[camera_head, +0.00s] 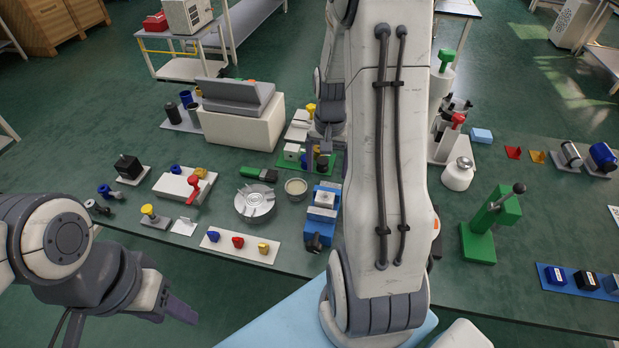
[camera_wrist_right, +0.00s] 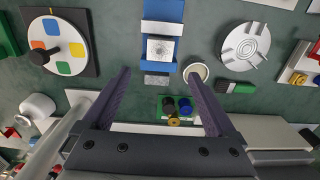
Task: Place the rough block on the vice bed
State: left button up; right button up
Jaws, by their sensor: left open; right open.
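The blue vice (camera_head: 320,225) stands on the bench in front of my right arm. In the right wrist view the vice (camera_wrist_right: 163,10) shows a pale square bed with a ring pattern (camera_wrist_right: 160,50) between blue parts. A speckled grey block (camera_wrist_right: 157,80), which looks like the rough block, lies just past the vice's end, between and below my right fingers. I cannot make it out in the head view. My right gripper (camera_wrist_right: 157,75) is open and empty, pointing down. My left gripper (camera_head: 177,312) is open and empty at the lower left, off the bench's near edge.
A round dish (camera_head: 296,187) and a grey round fixture (camera_head: 254,204) sit left of the vice. A green tray (camera_wrist_right: 170,101) with blue and yellow pieces lies close beyond the block. A green press (camera_head: 492,225) stands to the right.

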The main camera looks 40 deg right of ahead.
jog(key=s+a+r+n, duration=0.1)
jog(key=a+r+n, duration=0.3)
jog(key=a, duration=0.6)
jog(key=s+a+r+n, duration=0.2)
jog(key=a+r+n, duration=0.15)
jog(key=a, duration=0.75)
jog(key=s+a+r+n+y, duration=0.1)
jog(key=s+a+r+n, duration=0.1)
jog(key=s+a+n, duration=0.8)
jog(key=s, duration=0.3)
jog(key=shift+s+a+r, duration=0.2)
jog(key=shift+s+r, duration=0.2)
